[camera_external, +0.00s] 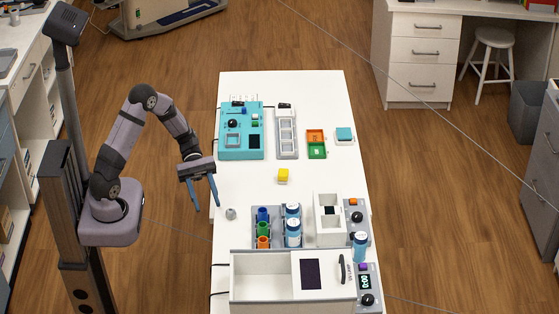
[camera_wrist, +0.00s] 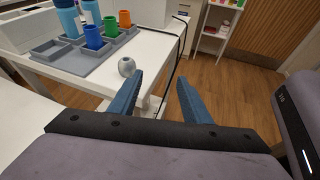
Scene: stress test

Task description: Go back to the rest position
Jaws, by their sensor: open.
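My gripper (camera_external: 203,192) hangs from the bent arm beside the left edge of the white table, with its blue fingers pointing down. In the wrist view my gripper (camera_wrist: 160,95) shows its two blue fingers wide apart with nothing between them. A small grey round object (camera_wrist: 126,66) stands on the table near its edge, just beyond the left finger. It also shows in the external view (camera_external: 231,213), to the lower right of the fingers and apart from them.
A dark post stands left of my base. Open floor lies between arm and table.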

